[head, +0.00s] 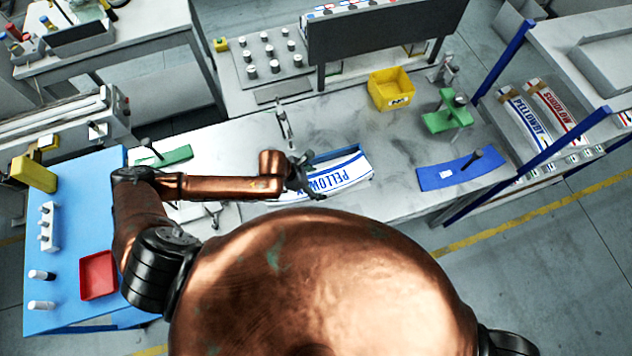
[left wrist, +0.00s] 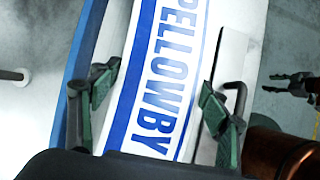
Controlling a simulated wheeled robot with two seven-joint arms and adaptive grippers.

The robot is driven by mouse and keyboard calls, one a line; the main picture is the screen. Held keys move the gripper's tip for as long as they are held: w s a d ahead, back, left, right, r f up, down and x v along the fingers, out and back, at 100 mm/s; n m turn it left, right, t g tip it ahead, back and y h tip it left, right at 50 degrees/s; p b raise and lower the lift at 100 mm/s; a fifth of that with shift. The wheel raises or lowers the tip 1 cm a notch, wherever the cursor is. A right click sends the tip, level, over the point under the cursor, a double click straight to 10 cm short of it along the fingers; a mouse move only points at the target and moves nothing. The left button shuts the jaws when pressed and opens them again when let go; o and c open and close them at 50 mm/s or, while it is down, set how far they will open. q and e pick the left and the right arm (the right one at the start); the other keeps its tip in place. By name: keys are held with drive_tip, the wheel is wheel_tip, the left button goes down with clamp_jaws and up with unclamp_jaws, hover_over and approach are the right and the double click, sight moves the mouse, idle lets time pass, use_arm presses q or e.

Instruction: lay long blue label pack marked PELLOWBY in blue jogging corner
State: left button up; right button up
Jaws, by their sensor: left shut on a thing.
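The long label pack marked PELLOWBY (head: 345,172) is white with blue lettering and blue stripes. It lies flat or just above the worktable at the middle. My left gripper (head: 302,177) is shut on its left part in the head view. In the left wrist view the green-padded fingers (left wrist: 155,100) stand on either side of the pack (left wrist: 190,60). A blue edge (head: 335,153) runs along the far side of the pack; the pack hides most of what it belongs to. A curved blue plate (head: 435,180) with a dark post lies to the right. My right gripper (left wrist: 285,84) shows small at the right edge of the left wrist view.
A yellow bin (head: 390,88) and a green fixture (head: 447,118) stand behind. A rack at right holds another PELLOWBY pack (head: 525,120) and a red-lettered one (head: 558,108). A green plate (head: 175,157) lies left. Bare table lies between the held pack and blue plate.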

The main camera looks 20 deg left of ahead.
use_arm(q)
drive_tip(key=shift+f, duration=0.15)
use_arm(e)
drive_tip(key=shift+w+f, duration=0.1)
drive_tip(key=shift+w, duration=0.15)
use_arm(q)
drive_tip(key=o, duration=1.3)
drive_tip(key=shift+s, duration=0.1)
drive_tip(key=o, duration=0.4)
use_arm(e)
drive_tip(key=shift+s, duration=0.45)
use_arm(q)
drive_tip(key=shift+o, duration=0.2)
drive_tip(key=shift+r, duration=0.2)
drive_tip(key=b+v, duration=0.1)
drive_tip(key=v, duration=1.1)
drive_tip(key=shift+r, duration=0.35)
use_arm(e)
drive_tip(key=shift+w+f, duration=0.1)
drive_tip(key=shift+f, duration=0.45)
use_arm(q)
drive_tip(key=shift+d, duration=0.1)
